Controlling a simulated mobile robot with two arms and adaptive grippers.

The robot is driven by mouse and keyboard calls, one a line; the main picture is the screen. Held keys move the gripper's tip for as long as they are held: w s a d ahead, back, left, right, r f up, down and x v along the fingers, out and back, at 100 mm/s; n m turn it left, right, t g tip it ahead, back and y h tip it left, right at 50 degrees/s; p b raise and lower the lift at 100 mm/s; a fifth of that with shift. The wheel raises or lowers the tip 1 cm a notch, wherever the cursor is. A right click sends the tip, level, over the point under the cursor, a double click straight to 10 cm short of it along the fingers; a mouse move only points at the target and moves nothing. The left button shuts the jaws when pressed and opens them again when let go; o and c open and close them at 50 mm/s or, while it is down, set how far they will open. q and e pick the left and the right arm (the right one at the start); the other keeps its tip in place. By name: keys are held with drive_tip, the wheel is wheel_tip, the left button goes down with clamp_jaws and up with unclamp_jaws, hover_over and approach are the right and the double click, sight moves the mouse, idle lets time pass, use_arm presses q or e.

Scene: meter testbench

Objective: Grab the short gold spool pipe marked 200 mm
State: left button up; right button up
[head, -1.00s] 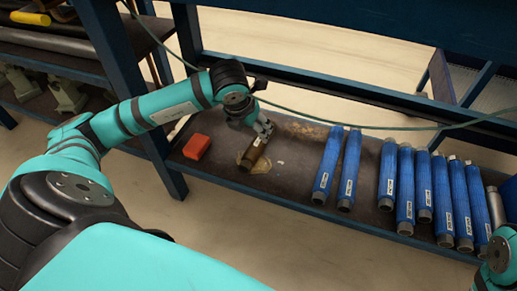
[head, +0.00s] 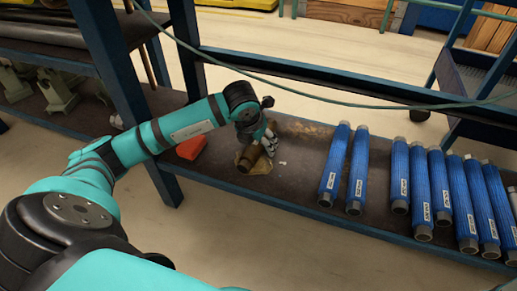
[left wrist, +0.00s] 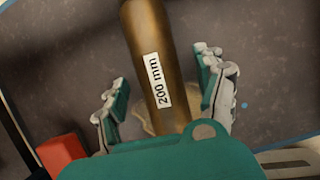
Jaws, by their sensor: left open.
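The short gold-brown spool pipe (head: 249,158) lies on the dark lower shelf in the head view. In the left wrist view the pipe (left wrist: 158,55) runs up between the fingers, and its white label reads 200 mm. My left gripper (head: 266,142) is over the pipe. In the left wrist view my left gripper (left wrist: 165,88) is open, with one finger on each side of the pipe and a gap on both sides. The pipe's lower end is hidden behind my gripper body in that view. My right gripper is not in view.
A red block (head: 192,147) lies left of the pipe, and also shows in the left wrist view (left wrist: 62,153). A shelf post (head: 150,125) rises at left.

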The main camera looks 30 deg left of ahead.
use_arm(q)
clamp_jaws()
drive_tip(key=shift+r, duration=0.1)
idle(0.4)
drive_tip(key=shift+r, duration=0.1)
